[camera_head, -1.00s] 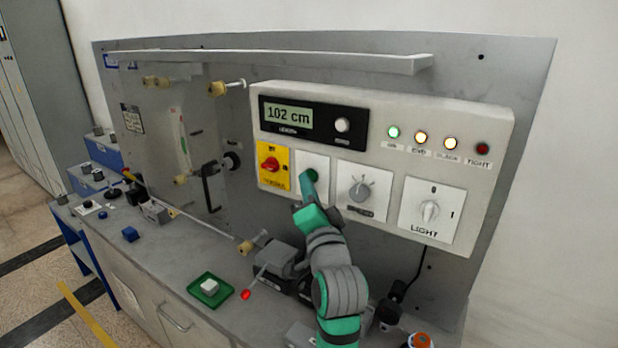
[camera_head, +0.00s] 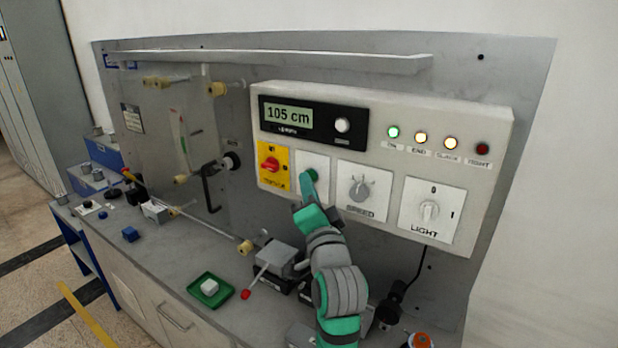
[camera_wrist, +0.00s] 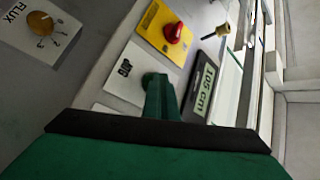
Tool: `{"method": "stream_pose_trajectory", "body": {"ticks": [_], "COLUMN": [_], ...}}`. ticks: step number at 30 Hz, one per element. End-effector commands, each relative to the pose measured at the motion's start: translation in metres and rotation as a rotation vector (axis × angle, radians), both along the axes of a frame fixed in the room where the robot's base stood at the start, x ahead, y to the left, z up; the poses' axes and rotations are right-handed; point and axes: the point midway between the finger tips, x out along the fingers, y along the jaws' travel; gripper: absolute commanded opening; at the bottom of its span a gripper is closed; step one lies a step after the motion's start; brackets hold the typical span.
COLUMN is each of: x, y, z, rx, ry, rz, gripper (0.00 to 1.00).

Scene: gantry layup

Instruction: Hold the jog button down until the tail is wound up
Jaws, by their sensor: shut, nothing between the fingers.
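The green jog button (camera_head: 311,175) sits on a white plate on the control panel. In the wrist view the plate (camera_wrist: 124,82) reads "JOG", and the button (camera_wrist: 150,77) shows just past my fingers. My gripper (camera_head: 308,182) is shut and empty, with its fingertips at the button, covering part of it. They appear to touch it; how far it is pressed cannot be told. The display (camera_head: 288,115) reads 105 cm, and it also shows in the wrist view (camera_wrist: 205,88). The first green lamp (camera_head: 393,132) and the END and SLACK lamps (camera_head: 420,136) are lit. The TIGHT lamp (camera_head: 482,149) is dark red.
A red rotary switch on a yellow plate (camera_head: 272,164) is left of the button. The SPEED knob (camera_head: 360,190) and LIGHT switch (camera_head: 428,211) are to the right. A green tray (camera_head: 222,296) with a white block and a red-tipped lever (camera_head: 258,277) are on the bench.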

Motion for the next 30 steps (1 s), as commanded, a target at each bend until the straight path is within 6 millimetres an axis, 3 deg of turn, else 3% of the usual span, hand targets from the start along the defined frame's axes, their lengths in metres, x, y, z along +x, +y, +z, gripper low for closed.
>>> {"method": "stream_pose_trajectory", "body": {"ticks": [30], "x": [-0.0074], "y": [0.0055], "z": [0.0], "rx": [0.0], "ry": [0.0], "rz": [0.0], "gripper": [0.0]}}
